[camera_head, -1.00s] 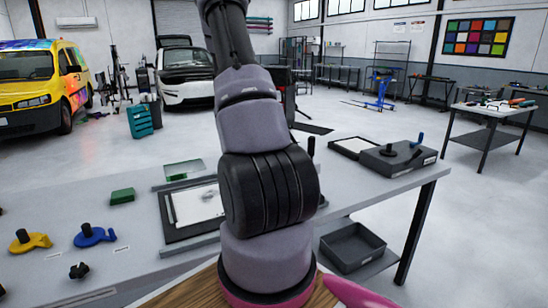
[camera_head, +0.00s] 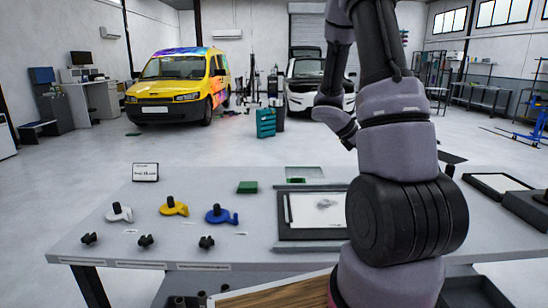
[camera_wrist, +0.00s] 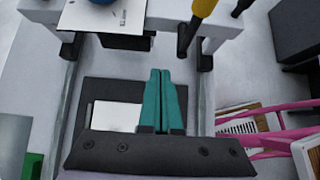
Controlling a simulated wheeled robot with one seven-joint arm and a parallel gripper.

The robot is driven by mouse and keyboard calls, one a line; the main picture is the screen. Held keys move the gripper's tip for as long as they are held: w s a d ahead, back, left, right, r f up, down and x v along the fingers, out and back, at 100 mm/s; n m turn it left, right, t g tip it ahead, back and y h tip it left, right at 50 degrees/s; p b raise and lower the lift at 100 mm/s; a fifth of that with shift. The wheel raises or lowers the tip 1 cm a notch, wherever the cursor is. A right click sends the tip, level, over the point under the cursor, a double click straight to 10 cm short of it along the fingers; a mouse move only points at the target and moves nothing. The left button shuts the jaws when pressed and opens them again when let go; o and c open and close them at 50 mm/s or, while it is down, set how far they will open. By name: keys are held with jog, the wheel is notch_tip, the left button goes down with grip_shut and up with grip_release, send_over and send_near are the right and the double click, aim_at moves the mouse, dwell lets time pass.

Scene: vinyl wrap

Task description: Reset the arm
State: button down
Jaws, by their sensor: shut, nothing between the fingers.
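My arm (camera_head: 398,215) rises on the right side of the head view, with more of its links (camera_head: 338,110) bent behind it. My gripper's fingertips are not clearly seen there. In the wrist view my gripper (camera_wrist: 161,74) has two teal fingers side by side, shut and empty. Behind the fingers are a dark frame and a pale sheet, apparently the board (camera_head: 318,212) on the table. The arm hides part of that board's right side in the head view.
The grey table (camera_head: 120,243) holds white (camera_head: 118,212), yellow (camera_head: 173,207) and blue (camera_head: 220,215) handled parts, black knobs (camera_head: 146,241), a green block (camera_head: 247,187) and a small sign (camera_head: 145,172). A yellow van (camera_head: 180,85) and a white car (camera_head: 305,90) stand beyond open floor.

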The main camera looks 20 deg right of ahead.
jog(key=s+a+r+m+t+y, duration=0.3)
jog(key=a+r+m, duration=0.3)
jog(key=a, duration=0.4)
jog(key=s+a+r+m+t+y, duration=0.3)
jog(key=s+a+r+m, duration=0.3)
jog(key=a+r, duration=0.3)
jog(key=s+a+r+m+t+y, duration=0.3)
jog(key=a+r+m, duration=0.4)
jog(key=a, duration=0.3)
jog(key=shift+s+a+r+y, duration=0.2)
jog(key=shift+s+a+y, duration=0.1)
jog(key=shift+s+y, duration=0.6)
